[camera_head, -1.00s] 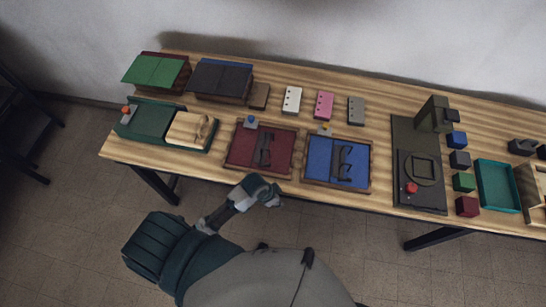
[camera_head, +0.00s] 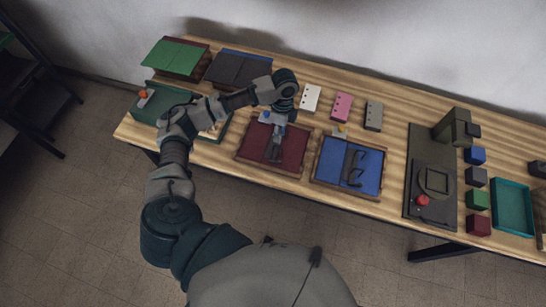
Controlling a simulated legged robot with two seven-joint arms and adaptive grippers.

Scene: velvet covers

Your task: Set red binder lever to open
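The red binder (camera_head: 252,155) lies open in a wooden-edged tray at the middle left of the table. Its dark metal mechanism is mostly hidden behind my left gripper (camera_head: 275,152), so the lever's position cannot be made out. My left arm reaches in from the lower left, and the gripper points down over the middle of the red binder. Its fingers are small and dark against the mechanism; I cannot tell whether they are open, shut or touching it. A small grey block with a blue top (camera_head: 265,117) is at the binder's back edge. My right gripper is not in view.
A blue binder (camera_head: 330,160) with a dark mechanism lies just right. White (camera_head: 310,98), pink (camera_head: 341,107) and grey (camera_head: 373,116) punched blocks stand behind. A dark green machine (camera_head: 420,165) is further right. Green (camera_head: 178,57) and dark covers lie at the back left.

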